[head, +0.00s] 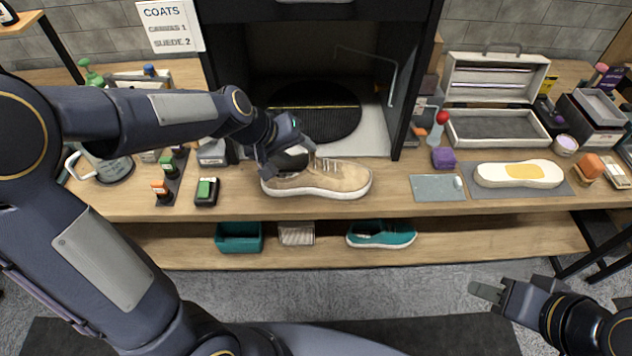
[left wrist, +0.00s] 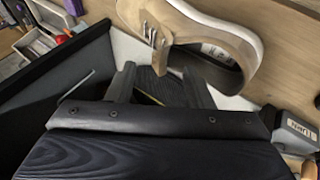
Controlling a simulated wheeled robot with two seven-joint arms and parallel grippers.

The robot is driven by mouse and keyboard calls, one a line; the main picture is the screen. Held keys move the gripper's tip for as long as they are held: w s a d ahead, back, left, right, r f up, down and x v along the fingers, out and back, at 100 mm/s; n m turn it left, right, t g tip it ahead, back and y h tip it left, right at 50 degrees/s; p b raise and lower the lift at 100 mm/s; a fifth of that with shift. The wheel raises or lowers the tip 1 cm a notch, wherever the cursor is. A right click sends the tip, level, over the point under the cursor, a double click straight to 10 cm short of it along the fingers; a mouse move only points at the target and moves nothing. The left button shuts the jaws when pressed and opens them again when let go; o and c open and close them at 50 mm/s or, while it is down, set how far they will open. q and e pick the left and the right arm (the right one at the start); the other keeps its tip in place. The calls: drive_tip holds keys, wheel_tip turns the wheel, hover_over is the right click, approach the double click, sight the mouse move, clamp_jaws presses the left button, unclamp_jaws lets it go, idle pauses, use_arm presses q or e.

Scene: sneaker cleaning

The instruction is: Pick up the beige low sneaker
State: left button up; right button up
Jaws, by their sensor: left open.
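The beige low sneaker (head: 335,178) lies on the wooden table in front of the dark booth, white sole down, its toe to the right. In the left wrist view the sneaker (left wrist: 190,22) shows at the top, with its dark opening facing my gripper. My left gripper (head: 280,160) is over the sneaker's heel end, and it hides part of the collar. In the left wrist view its two fingers (left wrist: 160,82) are apart, with the sneaker's tongue and collar edge close to the fingertips. My right gripper (head: 490,297) is at the lower right, away from the table; its jaw gap is unclear.
A teal shoe (head: 382,234), a teal bin (head: 239,237) and a striped cloth (head: 296,234) are on the lower shelf. A grey mat (head: 437,188) lies to the right, with free wood between.

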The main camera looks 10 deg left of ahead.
sight(309, 156)
use_arm(q)
drive_tip(key=x, duration=0.4)
drive_tip(key=b+x, duration=0.1)
drive_tip(key=x, duration=0.3)
drive_tip(key=shift+w+a+f, duration=0.1)
drive_tip(key=shift+w+f, duration=0.15)
clamp_jaws()
drive_tip(key=shift+r, duration=0.1)
